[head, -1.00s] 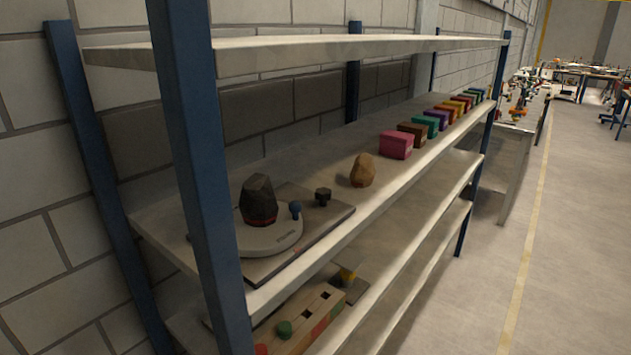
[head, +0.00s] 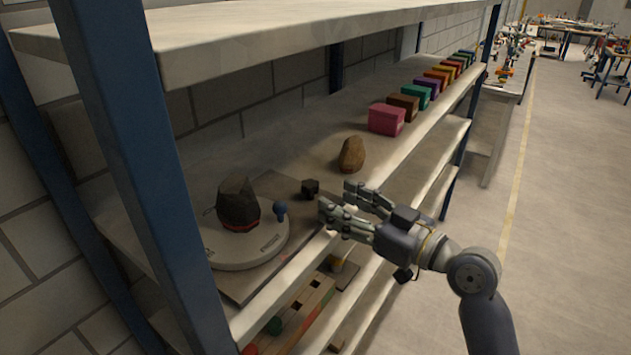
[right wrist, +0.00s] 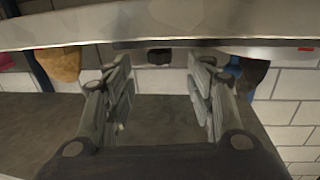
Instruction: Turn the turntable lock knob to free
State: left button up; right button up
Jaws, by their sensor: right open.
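The round grey turntable (head: 237,256) sits on a flat base board (head: 271,187) on the shelf and carries a dark rock with a red band (head: 237,204). A small blue knob (head: 281,208) stands at the turntable's edge. A black knob (head: 310,188) stands on the board beside the disc; no readable label tells which knob is the lock. My right gripper (head: 337,197) is open and empty, just right of the black knob and apart from it. In the right wrist view the black knob (right wrist: 159,57) shows between the open fingers, partly behind the shelf edge. My left gripper is out of view.
A brown rock (head: 351,154) lies behind my right gripper. A pink box (head: 386,119) and several coloured boxes line the shelf farther back. A blue upright post (head: 140,170) stands at the left front. The upper shelf (head: 230,40) hangs above. The aisle floor is clear.

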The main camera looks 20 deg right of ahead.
aim_at(317, 191)
jog(key=p+x, duration=0.2)
jog(key=x, duration=0.4)
jog(key=shift+r, duration=0.1)
jog(key=shift+w+a, duration=0.2)
jog(key=shift+w, duration=0.1)
jog(key=c, duration=1)
jog(key=shift+f, duration=0.2)
jog(key=shift+c, duration=0.2)
